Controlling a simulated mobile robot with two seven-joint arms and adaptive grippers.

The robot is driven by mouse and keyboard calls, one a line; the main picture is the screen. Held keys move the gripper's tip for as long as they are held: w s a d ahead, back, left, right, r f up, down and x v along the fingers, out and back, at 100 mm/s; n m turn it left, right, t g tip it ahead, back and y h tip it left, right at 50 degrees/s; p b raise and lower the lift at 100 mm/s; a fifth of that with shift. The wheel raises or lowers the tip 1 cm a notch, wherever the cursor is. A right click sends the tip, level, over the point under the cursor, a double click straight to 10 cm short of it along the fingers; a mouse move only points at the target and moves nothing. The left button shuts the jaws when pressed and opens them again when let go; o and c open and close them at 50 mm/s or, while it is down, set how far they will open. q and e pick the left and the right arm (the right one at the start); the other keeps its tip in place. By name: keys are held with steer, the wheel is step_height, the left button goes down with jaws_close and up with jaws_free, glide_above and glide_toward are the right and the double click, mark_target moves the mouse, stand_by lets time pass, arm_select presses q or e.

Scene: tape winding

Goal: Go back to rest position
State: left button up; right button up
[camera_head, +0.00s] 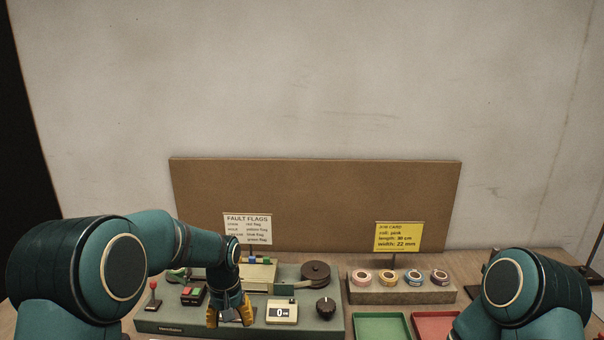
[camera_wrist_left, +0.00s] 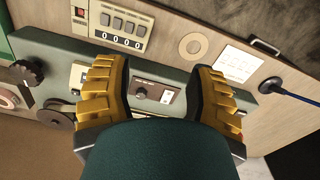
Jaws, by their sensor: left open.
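My left gripper (camera_head: 229,312) hangs over the front of the grey-green winding machine (camera_head: 170,328) in the head view. In the left wrist view the yellow-padded fingers of my left gripper (camera_wrist_left: 158,92) are spread wide, with nothing between them. The machine's panel (camera_wrist_left: 155,94) shows beyond the gap, apart from the fingers as far as I can see. My right arm (camera_head: 530,290) shows at the lower right of the head view, bent, and its gripper is out of the picture.
The machine carries a red-knobbed lever (camera_head: 153,295), a counter (camera_head: 282,312), a black knob (camera_head: 326,308) and a dark reel (camera_head: 316,273). Several tape rolls (camera_head: 388,278) sit on a block at right. A green tray (camera_head: 382,327) and a red tray (camera_head: 436,325) lie in front.

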arm_select(q)
steer(key=s+d+f+h, duration=0.1)
steer(key=s+f, duration=0.2)
steer(key=f, duration=0.4)
steer(key=s+d+f+h, duration=0.1)
steer(key=s+d+f, duration=0.1)
steer(key=s+f, duration=0.35)
steer(key=s+d+f+t+h+b, duration=0.1)
steer(key=s+f, duration=0.3)
steer(key=s, duration=0.3)
steer(key=s+d+f+t+h+b, duration=0.1)
steer(key=s+d+f, duration=0.1)
steer(key=s+f, duration=0.3)
steer(key=shift+s+d+f, duration=0.25)
steer(key=shift+s+d, duration=0.05)
steer(key=shift+s, duration=0.95)
arm_select(e)
step_height(320, 180, down, 2)
steer(key=shift+s+f, duration=0.1)
steer(key=shift+s, duration=0.05)
arm_select(q)
steer(key=shift+c, duration=0.5)
